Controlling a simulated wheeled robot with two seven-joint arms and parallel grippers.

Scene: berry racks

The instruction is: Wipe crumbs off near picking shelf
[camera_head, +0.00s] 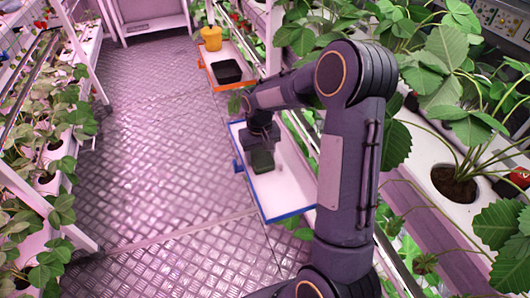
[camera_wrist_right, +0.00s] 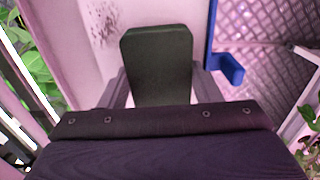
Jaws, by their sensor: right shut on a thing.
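The near picking shelf (camera_head: 285,190) is a white board with a blue rim, in the middle of the head view; its pale surface also shows in the wrist view (camera_wrist_right: 75,50). My right gripper (camera_head: 262,143) is over this shelf, shut on a dark green block-like wiping pad (camera_head: 262,161). The pad stands between the two fingers in the wrist view (camera_wrist_right: 158,65). I cannot tell whether it touches the shelf. Dark crumbs (camera_wrist_right: 104,24) lie scattered on the shelf beyond the pad, up and to the left in the wrist view. My left gripper is out of view.
A blue hook (camera_head: 237,165) sticks out from the shelf's left edge. Farther back, an orange-rimmed shelf (camera_head: 212,72) holds a black tray (camera_head: 227,71) and a yellow pot (camera_head: 211,38). Strawberry racks line both sides. The metal floor (camera_head: 160,170) is clear.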

